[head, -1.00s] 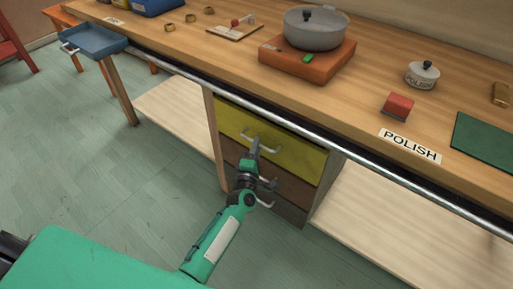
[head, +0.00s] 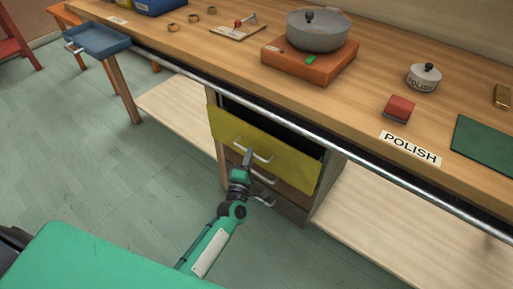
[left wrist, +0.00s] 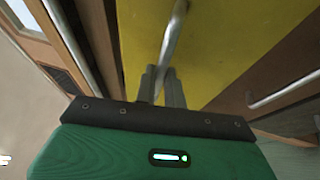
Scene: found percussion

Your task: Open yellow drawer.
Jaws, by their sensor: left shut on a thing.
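The yellow drawer (head: 285,155) is the top one in the unit under the bench. It stands partly out, with a dark gap showing above its front. My left gripper (head: 247,156) is shut on the drawer's metal handle (head: 262,155). In the left wrist view, the fingers (left wrist: 161,84) close around the handle bar (left wrist: 174,35), in front of the yellow drawer front (left wrist: 215,40). The drawer's inside is mostly hidden under the bench edge. My right gripper is in no view.
Brown drawers (head: 268,183) with metal handles lie below the yellow one. A metal rail (head: 300,130) runs along the bench's front edge above the drawer. A pot (head: 318,32) sits on an orange burner (head: 310,62). The green floor (head: 110,175) in front is clear.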

